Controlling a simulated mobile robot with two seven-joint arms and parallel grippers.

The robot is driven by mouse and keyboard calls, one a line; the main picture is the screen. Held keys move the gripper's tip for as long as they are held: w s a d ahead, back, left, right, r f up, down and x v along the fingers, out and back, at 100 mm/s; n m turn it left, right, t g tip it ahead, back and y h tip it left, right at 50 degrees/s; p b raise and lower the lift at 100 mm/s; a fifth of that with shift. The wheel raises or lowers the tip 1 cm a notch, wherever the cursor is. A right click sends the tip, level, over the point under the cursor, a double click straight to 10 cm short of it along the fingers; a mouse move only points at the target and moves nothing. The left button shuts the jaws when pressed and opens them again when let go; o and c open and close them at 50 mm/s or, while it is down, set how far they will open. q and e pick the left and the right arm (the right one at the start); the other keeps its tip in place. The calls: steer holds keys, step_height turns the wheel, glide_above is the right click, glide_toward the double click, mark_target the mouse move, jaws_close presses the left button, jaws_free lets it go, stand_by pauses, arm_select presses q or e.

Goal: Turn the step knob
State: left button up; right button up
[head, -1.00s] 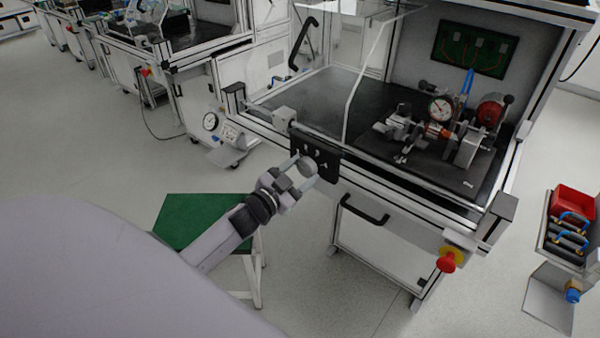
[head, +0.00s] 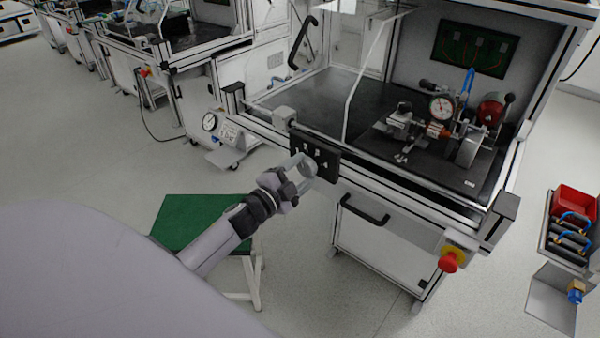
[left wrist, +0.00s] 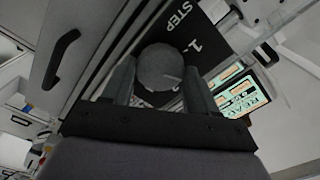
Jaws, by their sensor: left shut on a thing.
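The step knob (left wrist: 160,70) is a round grey knob with a light pointer line, on a black panel (left wrist: 212,40) marked STEP and 1 in the left wrist view. In the head view the knob (head: 307,167) sits on the black panel (head: 327,160) at the front edge of the test bench. My left gripper (head: 302,168) is shut on the knob, with one finger on each side of it; the fingers also show in the left wrist view (left wrist: 158,82). Part of the knob is hidden by the fingers in the head view. My right gripper is not in view.
The bench drawer handle (head: 365,210) is below and right of the panel. A red emergency button (head: 448,262) is on the bench's front right. A green-topped stool (head: 190,218) stands below my left arm.

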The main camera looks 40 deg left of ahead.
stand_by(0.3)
arm_select(q)
steer(key=o, duration=1.1)
steer(key=shift+c, duration=0.2)
steer(key=s, duration=0.7)
steer(key=shift+a, duration=0.25)
steer(key=s+d+f+n+g, duration=0.3)
steer(key=s+d+f+n, duration=0.2)
steer(key=s, duration=0.4)
steer(key=s+d+f+n+g+h+p, duration=0.1)
steer(key=s+d+f+n+g, duration=0.3)
steer(key=s+d+f, duration=0.4)
steer(key=shift+s+d+n+g, duration=0.3)
steer(key=shift+s+d+n, duration=0.3)
steer(key=shift+s+d, duration=0.3)
steer(key=shift+w+f, duration=0.1)
